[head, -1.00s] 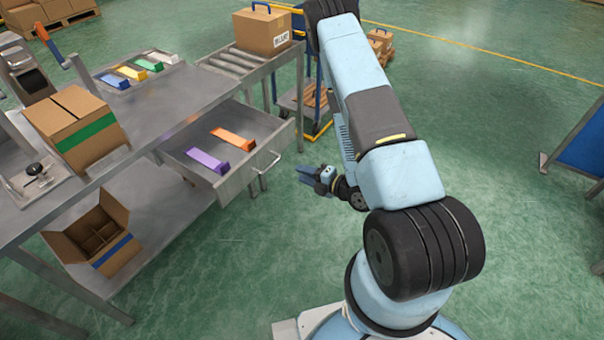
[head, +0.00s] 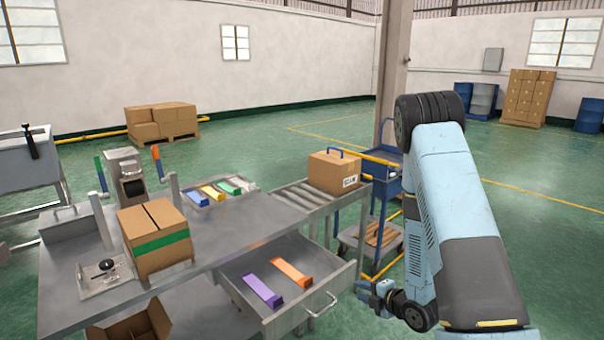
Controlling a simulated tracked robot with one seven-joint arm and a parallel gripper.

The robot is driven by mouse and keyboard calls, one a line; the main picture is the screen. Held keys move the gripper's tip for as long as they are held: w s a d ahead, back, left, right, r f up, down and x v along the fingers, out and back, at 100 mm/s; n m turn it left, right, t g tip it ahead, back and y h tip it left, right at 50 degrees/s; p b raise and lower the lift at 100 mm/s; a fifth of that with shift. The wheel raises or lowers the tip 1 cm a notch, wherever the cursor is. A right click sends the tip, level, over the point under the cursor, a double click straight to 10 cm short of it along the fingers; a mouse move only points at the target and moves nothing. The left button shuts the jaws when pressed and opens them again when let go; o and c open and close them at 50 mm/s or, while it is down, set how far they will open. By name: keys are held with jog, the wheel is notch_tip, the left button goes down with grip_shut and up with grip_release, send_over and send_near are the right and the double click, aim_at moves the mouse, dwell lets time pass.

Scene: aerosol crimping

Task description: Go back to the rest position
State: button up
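My gripper (head: 367,291) is small in the head view, just right of the open drawer (head: 331,301) and its handle. Its blue fingers point left, look apart, and hold nothing that I can see. My light blue and grey arm (head: 455,205) rises at the right of the view and bends back down to the gripper. The gripper is clear of the drawer, with green floor around it.
The drawer holds a purple piece (head: 262,291) and an orange piece (head: 291,272). A green-striped box (head: 158,240) stands on the metal bench (head: 226,236). A roller conveyor (head: 300,196) carries a carton (head: 334,173); a blue cart (head: 372,236) stands behind. Floor right of my arm is free.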

jog(key=d+r+m+h, duration=0.2)
jog(key=r+m, duration=0.2)
jog(key=r, duration=0.4)
jog(key=d+r+m+g+h, duration=0.1)
jog(key=d+r+m+h, duration=0.25)
jog(key=r, duration=0.45)
jog(key=d+r+m+h, duration=0.2)
jog(key=r+m, duration=0.2)
jog(key=r, duration=0.4)
jog(key=s+a+r+m+g, duration=0.1)
jog(key=s+r+m, duration=0.5)
jog(key=s, duration=0.7)
jog(key=s+a+r+m+g, duration=0.2)
jog(key=s+r+m, duration=0.4)
jog(key=s+r, duration=0.3)
jog(key=s+g, duration=0.1)
jog(key=s, duration=0.3)
jog(key=shift+s, duration=0.25)
